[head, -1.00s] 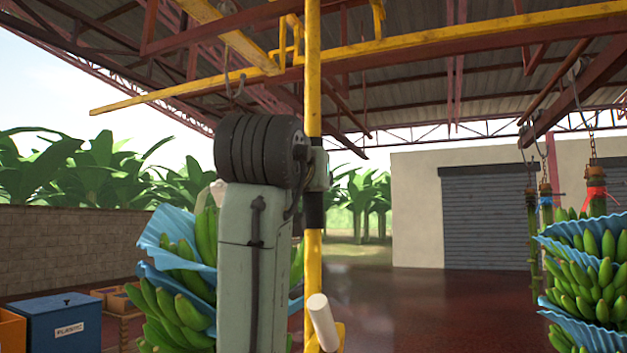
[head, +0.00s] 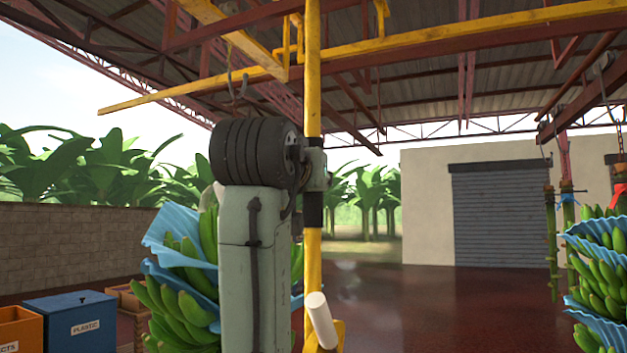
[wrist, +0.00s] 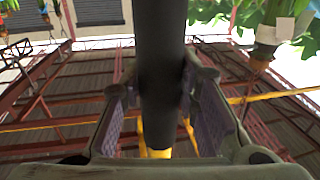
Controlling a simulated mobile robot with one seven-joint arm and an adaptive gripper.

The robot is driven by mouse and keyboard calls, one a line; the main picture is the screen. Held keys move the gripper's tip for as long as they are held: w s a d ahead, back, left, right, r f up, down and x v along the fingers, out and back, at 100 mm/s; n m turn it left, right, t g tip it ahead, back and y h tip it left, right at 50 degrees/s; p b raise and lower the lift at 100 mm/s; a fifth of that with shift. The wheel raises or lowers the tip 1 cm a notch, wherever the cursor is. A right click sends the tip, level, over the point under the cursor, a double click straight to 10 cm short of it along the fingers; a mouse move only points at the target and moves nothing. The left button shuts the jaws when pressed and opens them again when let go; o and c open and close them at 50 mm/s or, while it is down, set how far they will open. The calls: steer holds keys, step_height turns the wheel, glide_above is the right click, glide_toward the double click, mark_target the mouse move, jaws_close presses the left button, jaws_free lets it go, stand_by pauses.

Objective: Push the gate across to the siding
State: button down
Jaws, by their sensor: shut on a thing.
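An upright yellow pole (head: 313,265) with a black sleeve (head: 313,209) hangs down under the overhead yellow rails. It appears to be the gate's handle; its upper joint is partly hidden. My gripper is shut around the black sleeve, which also stands between its fingers (wrist: 160,78) in the wrist view. In the head view my arm hides most of the gripper. A long yellow rail (head: 440,40) crosses above, with a free end at left. A shorter yellow beam (head: 235,35) slants down to meet it near the pole. I cannot tell which rail is the siding.
A banana bunch with blue sheets (head: 175,275) hangs behind my arm at left. Another bunch (head: 600,270) hangs at right. A blue bin (head: 70,320) and an orange bin (head: 20,330) stand lower left. The red floor (head: 440,300) is clear toward the shutter.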

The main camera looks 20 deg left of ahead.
steer(key=shift+a+f, duration=0.1)
steer(key=shift+a, duration=0.15)
steer(key=c, duration=1.2)
jaws_free()
steer(key=shift+s, duration=0.3)
steer(key=s, duration=0.3)
steer(key=s+d, duration=0.1)
steer(key=s, duration=0.7)
steer(key=shift+s+d, duration=0.15)
steer(key=shift+d, duration=0.05)
